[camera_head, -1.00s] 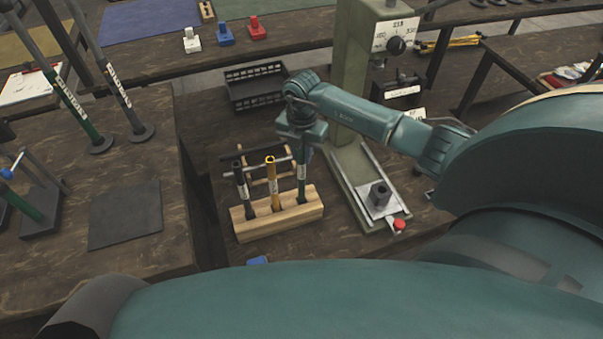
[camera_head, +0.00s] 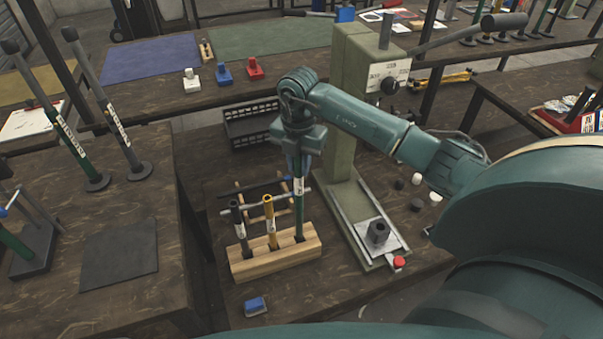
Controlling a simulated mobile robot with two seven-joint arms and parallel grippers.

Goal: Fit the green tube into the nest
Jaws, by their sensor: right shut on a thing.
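The green tube (camera_head: 299,210) is dark green with a white label and stands upright at the right end of the wooden block (camera_head: 280,262). My right gripper (camera_head: 298,150) is shut on its upper part from above. The tube's lower end is at the block's right hole; I cannot tell whether it is still inside. The nest (camera_head: 378,232) looks like a dark, short, hollow cylinder on the metal plate of the green press (camera_head: 350,140), right of the block. It looks empty. My left gripper is not in view.
A yellow tube (camera_head: 271,222) and a black tube (camera_head: 239,222) stand in the block. A red button (camera_head: 399,262) is at the plate's front. A blue block (camera_head: 255,306) lies in front.

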